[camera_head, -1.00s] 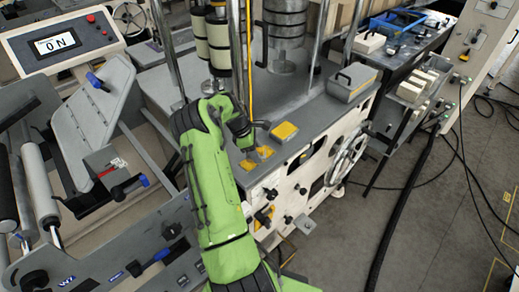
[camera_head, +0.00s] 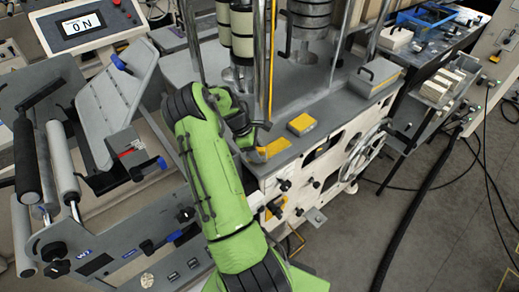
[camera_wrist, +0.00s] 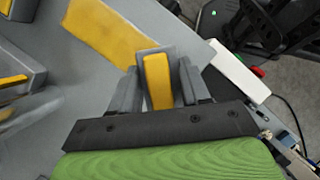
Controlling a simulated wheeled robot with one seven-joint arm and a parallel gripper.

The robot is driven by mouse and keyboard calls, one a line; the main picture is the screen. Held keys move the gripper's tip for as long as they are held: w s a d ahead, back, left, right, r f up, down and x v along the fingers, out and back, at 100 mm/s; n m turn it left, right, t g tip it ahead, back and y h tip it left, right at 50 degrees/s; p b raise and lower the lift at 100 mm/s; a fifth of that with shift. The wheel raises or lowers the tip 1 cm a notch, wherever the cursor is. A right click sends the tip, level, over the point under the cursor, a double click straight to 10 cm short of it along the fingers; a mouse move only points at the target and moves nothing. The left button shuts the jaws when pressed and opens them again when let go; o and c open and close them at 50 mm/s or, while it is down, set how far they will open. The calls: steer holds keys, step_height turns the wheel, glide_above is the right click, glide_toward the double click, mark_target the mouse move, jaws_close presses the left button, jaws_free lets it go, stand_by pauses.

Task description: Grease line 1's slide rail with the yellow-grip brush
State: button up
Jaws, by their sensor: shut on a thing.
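The yellow-grip brush (camera_wrist: 157,80) is between the two grey fingers of my gripper (camera_wrist: 158,88) in the wrist view. Its yellow grip is framed in grey; its bristles are not visible. My gripper is shut on it, over the grey machine top. In the head view my gripper (camera_head: 258,143) is above the front corner of that top, mostly hidden by my green arm. A flat yellow patch (camera_head: 273,148) lies beside it, and it also shows in the wrist view (camera_wrist: 108,33). I cannot pick out line 1's slide rail with certainty.
A grey block with a yellow top (camera_head: 301,124) sits right of my gripper. A handwheel (camera_head: 367,150) is on the machine's side. A tilted grey panel with rollers stands left. Open floor (camera_head: 440,220) lies right, crossed by hoses.

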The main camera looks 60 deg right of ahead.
step_height(320, 180, up, 6)
steer(key=p, duration=0.4)
step_height(320, 180, up, 3)
steer(key=p, duration=0.3)
steer(key=shift+r, duration=0.15)
